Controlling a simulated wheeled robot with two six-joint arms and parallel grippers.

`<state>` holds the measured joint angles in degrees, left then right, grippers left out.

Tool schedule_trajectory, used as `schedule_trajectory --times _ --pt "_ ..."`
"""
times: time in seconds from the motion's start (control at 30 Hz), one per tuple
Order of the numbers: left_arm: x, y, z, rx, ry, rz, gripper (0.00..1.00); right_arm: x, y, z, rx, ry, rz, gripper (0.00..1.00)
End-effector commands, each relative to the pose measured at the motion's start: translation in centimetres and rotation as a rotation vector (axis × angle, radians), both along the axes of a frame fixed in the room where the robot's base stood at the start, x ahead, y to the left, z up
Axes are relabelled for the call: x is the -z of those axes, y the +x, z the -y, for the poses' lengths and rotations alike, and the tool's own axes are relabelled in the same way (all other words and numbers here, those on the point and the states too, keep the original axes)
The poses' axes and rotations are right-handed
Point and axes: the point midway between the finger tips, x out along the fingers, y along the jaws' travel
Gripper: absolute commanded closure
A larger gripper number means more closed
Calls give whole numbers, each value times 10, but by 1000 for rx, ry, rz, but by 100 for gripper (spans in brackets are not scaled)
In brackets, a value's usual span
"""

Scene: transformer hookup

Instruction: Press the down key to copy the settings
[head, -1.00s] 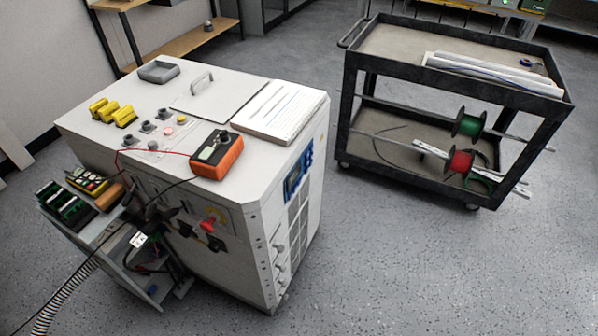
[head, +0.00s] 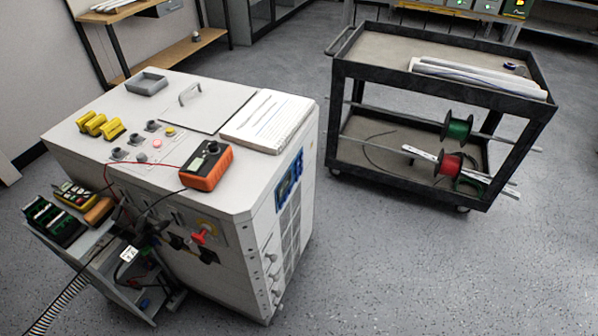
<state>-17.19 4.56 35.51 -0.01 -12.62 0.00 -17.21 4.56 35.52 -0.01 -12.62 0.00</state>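A white transformer cabinet (head: 235,235) stands left of centre. A blue panel (head: 290,183) is on its right-hand side face, seen at a steep angle; its keys are too small to tell apart, so I cannot pick out a down key. An orange meter (head: 206,166) with a small display lies on the cabinet top, with a red and a black lead running from it to the left. A yellow handheld device with keys (head: 76,195) lies on the small side shelf at the left.
A papered pad (head: 268,121), a grey tray (head: 147,83) and yellow blocks (head: 97,125) sit on the cabinet top. A black cart (head: 440,95) with green and red spools stands behind right. Open floor (head: 440,270) lies right of the cabinet.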

Motion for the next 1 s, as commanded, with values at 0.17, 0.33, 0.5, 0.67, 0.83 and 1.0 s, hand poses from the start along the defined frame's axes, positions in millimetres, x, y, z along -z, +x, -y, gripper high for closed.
schedule_trajectory --times 0.17,0.33,0.5,0.67,0.83,1.0 --pt "0 0 0 0 0 0 50 0 0 0 0 0 0 85" --pt "0 0 0 0 0 0 50 0 0 0 0 0 0 100" --pt "0 0 0 0 0 0 50 0 0 0 0 0 0 100" --pt "0 0 0 0 0 0 50 0 0 0 0 0 0 100" --pt "0 0 0 0 0 0 50 0 0 0 0 0 1 100" --pt "0 0 0 0 0 0 50 0 0 0 0 0 1 100"
